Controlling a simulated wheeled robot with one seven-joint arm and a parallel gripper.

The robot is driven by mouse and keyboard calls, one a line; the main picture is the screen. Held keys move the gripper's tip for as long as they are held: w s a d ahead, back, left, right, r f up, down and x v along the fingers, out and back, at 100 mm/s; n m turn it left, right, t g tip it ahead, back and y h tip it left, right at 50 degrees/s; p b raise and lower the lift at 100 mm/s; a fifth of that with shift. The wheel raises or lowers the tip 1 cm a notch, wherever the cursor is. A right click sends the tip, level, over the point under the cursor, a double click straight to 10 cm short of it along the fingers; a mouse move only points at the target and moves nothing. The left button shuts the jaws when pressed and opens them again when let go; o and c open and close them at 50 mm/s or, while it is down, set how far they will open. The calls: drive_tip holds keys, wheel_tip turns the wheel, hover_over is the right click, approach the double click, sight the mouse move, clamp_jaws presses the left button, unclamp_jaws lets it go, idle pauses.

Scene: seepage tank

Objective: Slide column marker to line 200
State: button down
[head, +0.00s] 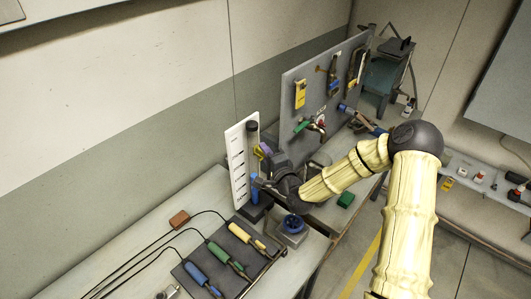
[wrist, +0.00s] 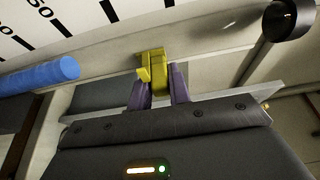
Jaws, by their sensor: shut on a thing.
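The yellow column marker (wrist: 150,68) sits on the clear column in front of the white scale board (wrist: 70,18). My gripper (wrist: 158,88) has its purple fingers shut on the marker from both sides. Black tick marks and partly cut-off numbers show at the upper left of the wrist view; I cannot tell which line the marker is level with. In the head view the marker (head: 258,153) is in the upper part of the column, below its dark cap (head: 252,127), mostly hidden by my gripper (head: 265,151). Blue liquid (wrist: 40,76) fills the column's lower part.
The scale board (head: 238,170) stands on the bench by the wall. A grey tool panel (head: 292,100) is behind it. A blue-topped knob unit (head: 292,226) is close in front of the column. A tray (head: 226,262) with colored-handled tools lies at the front.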

drive_tip(key=shift+f+b, duration=0.4)
drive_tip(key=shift+f, duration=0.45)
drive_tip(key=c, duration=1.3)
unclamp_jaws()
drive_tip(key=shift+r, duration=0.1)
drive_tip(key=shift+c, duration=0.2)
drive_tip(key=shift+s+d, duration=0.25)
drive_tip(key=shift+s, duration=0.2)
drive_tip(key=v, duration=1.1)
drive_tip(key=shift+r, duration=0.3)
